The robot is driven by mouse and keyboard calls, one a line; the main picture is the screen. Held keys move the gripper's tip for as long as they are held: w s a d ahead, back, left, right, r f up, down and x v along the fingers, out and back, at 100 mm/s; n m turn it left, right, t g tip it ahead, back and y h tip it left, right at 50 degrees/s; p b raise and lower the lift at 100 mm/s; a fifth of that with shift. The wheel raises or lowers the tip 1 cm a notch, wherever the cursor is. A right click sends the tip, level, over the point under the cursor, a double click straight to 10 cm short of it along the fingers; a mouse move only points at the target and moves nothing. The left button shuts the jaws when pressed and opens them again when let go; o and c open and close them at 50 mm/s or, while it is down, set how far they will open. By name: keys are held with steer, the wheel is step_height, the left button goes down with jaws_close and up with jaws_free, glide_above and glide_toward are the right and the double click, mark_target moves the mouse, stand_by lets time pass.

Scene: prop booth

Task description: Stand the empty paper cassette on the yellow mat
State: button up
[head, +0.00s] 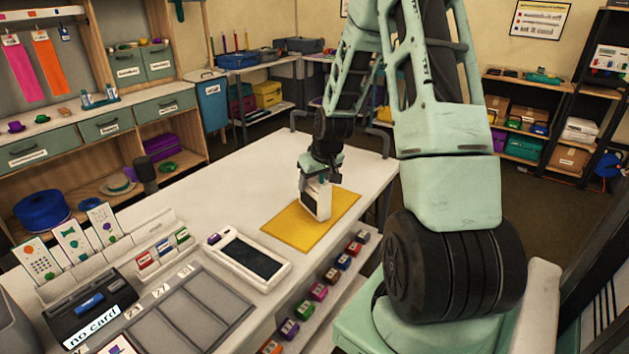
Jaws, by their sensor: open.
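The paper cassette (312,207), a white case with a dark face, stands upright on the yellow mat (285,227), near the mat's middle. My gripper (320,182) is directly above it, pointing down, with its fingers at the cassette's top edge. The jaws are open. The gripper hides part of the cassette's top, and I cannot tell whether a finger touches it. Whether the cassette is empty does not show.
A white device with a dark panel (247,256) lies on the table left of the mat. A black "no card" box (88,312) and a grey compartment tray (178,318) are nearer. Several coloured cartridges line a lower ledge (318,291). The white table (240,180) is clear behind the mat.

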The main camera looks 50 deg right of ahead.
steer(key=v, duration=1.2)
steer(key=a+n+g+y, duration=0.2)
steer(key=a+n, duration=0.3)
steer(key=a, duration=2)
steer(key=s+a+r+n+g, duration=0.1)
steer(key=s+a+n, duration=0.5)
steer(key=s+a, duration=1.1)
steer(key=shift+s+a+r+g, duration=0.25)
steer(key=shift+s+a+g, duration=0.15)
steer(key=shift+s+g, duration=0.3)
